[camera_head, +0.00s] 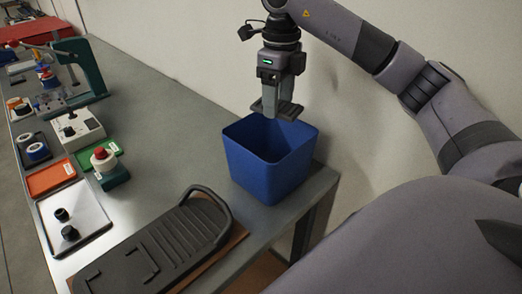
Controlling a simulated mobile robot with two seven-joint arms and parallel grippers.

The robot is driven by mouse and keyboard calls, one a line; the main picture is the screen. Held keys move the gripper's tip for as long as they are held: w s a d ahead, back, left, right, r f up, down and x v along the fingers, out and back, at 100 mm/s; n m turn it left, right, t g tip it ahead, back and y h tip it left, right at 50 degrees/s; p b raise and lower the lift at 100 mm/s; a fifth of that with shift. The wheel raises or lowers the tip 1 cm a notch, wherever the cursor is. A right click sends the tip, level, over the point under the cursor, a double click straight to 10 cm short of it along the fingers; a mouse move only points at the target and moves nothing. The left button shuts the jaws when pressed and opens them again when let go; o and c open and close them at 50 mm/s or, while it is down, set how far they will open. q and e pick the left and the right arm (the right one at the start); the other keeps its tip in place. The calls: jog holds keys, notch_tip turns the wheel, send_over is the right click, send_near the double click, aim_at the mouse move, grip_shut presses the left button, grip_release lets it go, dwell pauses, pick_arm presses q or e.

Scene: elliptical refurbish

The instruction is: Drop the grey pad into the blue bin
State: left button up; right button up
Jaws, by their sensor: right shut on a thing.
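My right gripper (277,108) points down over the blue bin (267,172). It is shut on a flat grey pad (266,108), which sits just above the bin's opening near its far rim. The blue bin stands on the grey table near its right edge. The inside wall of the bin shows, but its floor is hidden from this angle. My left gripper is not in the head view.
A dark ribbed tray with a handle (160,248) lies in front of the bin. Table space behind the bin is clear.

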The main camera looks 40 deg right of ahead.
jog(key=shift+s+f, duration=0.2)
jog(key=shift+f, duration=0.25)
notch_tip(320, 180, down, 5)
jog(key=shift+b, duration=1.15)
jog(key=o, duration=1.4)
